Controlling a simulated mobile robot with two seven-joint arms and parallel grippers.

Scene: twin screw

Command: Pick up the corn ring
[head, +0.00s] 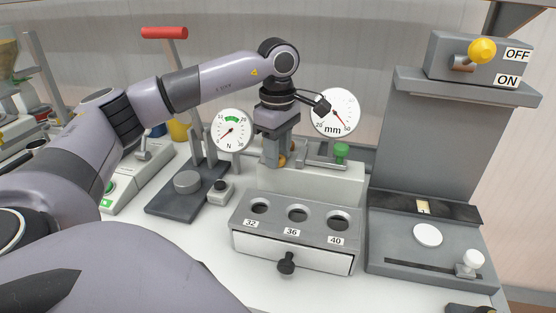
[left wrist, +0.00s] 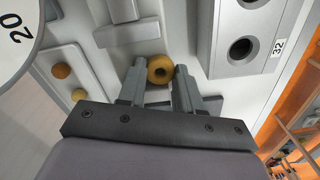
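My right gripper is not recognisable in either view.
A grey box (head: 297,230) with holes marked 32, 36 and 40 stands in front. A switch station (head: 430,130) stands right. Two dials (head: 232,131) (head: 335,113) stand behind. A green-knobbed part (head: 341,151) is close right of the gripper.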

